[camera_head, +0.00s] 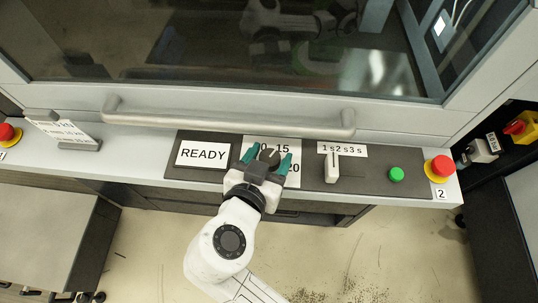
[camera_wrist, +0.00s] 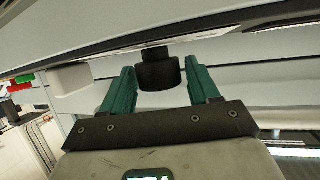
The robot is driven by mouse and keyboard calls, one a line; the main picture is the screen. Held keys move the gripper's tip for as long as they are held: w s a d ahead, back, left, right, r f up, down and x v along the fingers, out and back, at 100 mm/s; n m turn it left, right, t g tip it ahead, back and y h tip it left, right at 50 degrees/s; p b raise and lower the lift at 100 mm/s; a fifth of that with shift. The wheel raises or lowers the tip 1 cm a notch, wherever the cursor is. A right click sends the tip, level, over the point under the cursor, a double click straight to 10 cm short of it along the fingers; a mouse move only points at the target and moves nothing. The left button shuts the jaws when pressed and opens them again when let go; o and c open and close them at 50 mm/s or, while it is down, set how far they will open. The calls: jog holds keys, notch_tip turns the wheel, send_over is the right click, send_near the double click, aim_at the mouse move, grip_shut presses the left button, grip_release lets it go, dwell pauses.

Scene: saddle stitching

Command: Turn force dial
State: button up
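The force dial is a dark round knob (camera_head: 269,155) on the control panel, in front of a white scale plate (camera_head: 289,146) on which "15" and "20" can be read. My gripper (camera_head: 267,160) is at the dial, with its two teal fingers apart, one on each side of the knob. In the wrist view the black knob (camera_wrist: 158,70) stands between the fingertips of my gripper (camera_wrist: 162,88), with gaps visible on both sides. My gripper hides part of the scale and the lower part of the dial.
Left of the dial is a READY sign (camera_head: 203,154). Right of it are a lever switch (camera_head: 331,168) under a "1s2s3s" label, a green button (camera_head: 396,174) and a red emergency button (camera_head: 440,166). A grey handle bar (camera_head: 230,121) runs just behind the panel.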

jog(key=c, duration=0.7)
jog(key=shift+c, duration=0.2)
jog(key=shift+n+y, duration=0.4)
jog(key=n+y, duration=0.2)
jog(key=y, duration=0.1)
jog(key=shift+d+n+t, duration=0.2)
jog(key=shift+n+t, duration=0.1)
jog(key=shift+t, duration=0.1)
jog(key=n+y, duration=0.1)
jog(key=n+y+p, duration=0.1)
jog(key=y, duration=0.1)
jog(key=shift+r+n, duration=0.25)
jog(key=shift+n, duration=0.05)
jog(key=n+g+y+p, duration=0.1)
jog(key=n+y+p, duration=0.1)
jog(key=n+y, duration=0.1)
jog(key=shift+p, duration=0.4)
jog(key=n+g+y, duration=0.2)
jog(key=n+y, duration=0.1)
jog(key=shift+w+g+p, duration=0.1)
jog(key=shift+g+p, duration=0.2)
jog(key=shift+p, duration=0.05)
jog(key=shift+f+n+g+y+b, duration=0.15)
jog(key=shift+n+g+y+b, duration=0.15)
jog(key=shift+n+g+y, duration=1)
jog(key=shift+n, duration=0.3)
